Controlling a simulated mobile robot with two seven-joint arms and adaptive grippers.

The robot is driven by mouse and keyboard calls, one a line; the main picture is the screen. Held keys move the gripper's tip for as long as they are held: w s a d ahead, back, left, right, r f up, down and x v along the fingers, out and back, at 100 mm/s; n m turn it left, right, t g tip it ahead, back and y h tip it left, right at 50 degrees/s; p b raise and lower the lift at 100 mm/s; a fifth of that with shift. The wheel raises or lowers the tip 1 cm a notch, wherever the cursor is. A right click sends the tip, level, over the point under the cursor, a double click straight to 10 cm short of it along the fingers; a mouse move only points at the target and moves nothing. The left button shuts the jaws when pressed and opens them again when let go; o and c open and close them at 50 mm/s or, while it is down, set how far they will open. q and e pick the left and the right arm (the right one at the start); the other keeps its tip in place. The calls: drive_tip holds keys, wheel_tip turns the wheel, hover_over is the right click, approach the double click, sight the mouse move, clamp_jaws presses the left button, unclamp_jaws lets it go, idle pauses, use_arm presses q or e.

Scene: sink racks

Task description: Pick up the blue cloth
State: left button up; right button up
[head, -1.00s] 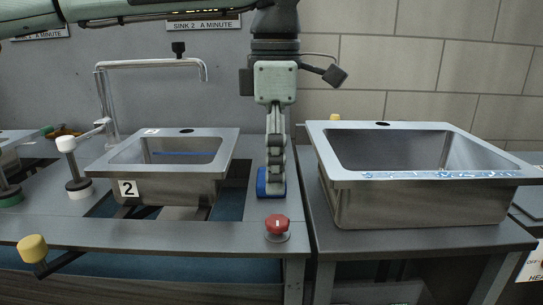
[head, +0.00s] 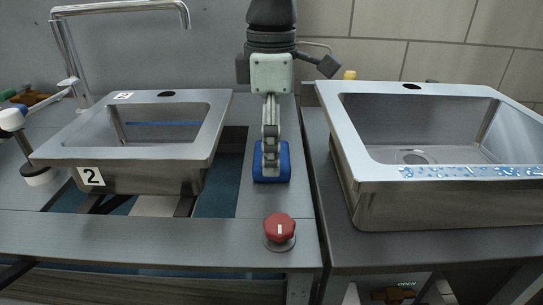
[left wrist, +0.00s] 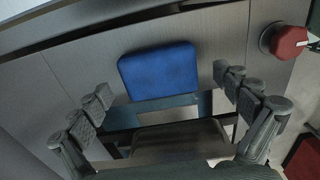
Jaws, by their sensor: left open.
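The blue cloth (head: 272,163) is a small folded blue block lying on the grey bench between the two sinks. In the left wrist view the cloth (left wrist: 159,71) lies ahead of and between the spread fingers. My left gripper (head: 270,150) points down over the cloth in the head view and hides part of it. In the left wrist view my left gripper (left wrist: 160,90) is open with nothing between its fingers. I cannot tell the exact height of the fingertips above the cloth. My right gripper is not in view.
A red button (head: 280,228) stands on the bench just in front of the cloth. A steel sink marked 2 (head: 130,180) is to the left, beside an opening in the bench. A larger wet-rimmed sink (head: 450,205) is to the right. A tap (head: 120,10) rises at the back left.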

use_arm(q)
drive_tip(key=shift+f, duration=0.5)
drive_tip(key=c, duration=1.1)
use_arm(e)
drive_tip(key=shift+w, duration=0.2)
